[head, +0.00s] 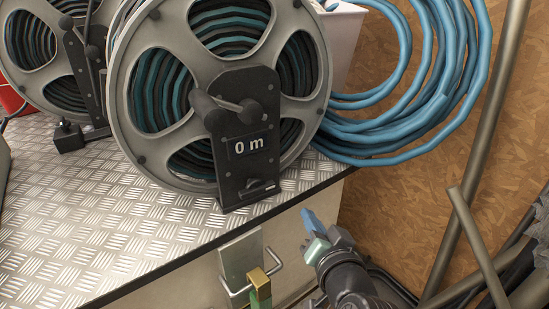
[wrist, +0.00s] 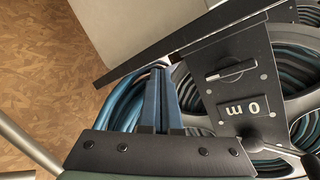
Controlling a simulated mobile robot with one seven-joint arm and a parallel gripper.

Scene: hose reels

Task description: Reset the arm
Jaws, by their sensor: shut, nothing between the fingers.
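My gripper (head: 309,220) is in the head view at the lower middle, in front of the cabinet side and just below the edge of the metal top. Its blue fingers (wrist: 159,100) show in the wrist view, lying together with nothing between them. In the head view the gripper is below and right of a large grey hose reel (head: 131,93). The reel's black box carries a "0 m" display (head: 250,146) and a crank handle (head: 216,113). In the wrist view the display (wrist: 243,108) appears upside down, right of the fingers. The fingers look apart from the reel.
The reel stands on a checkered metal top (head: 110,215). A second reel (head: 25,50) is behind it at left. Coiled blue hose (head: 455,90) hangs on the chipboard wall at right. A latch (head: 240,262) with a padlock and grey pipes (head: 475,190) are near my arm.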

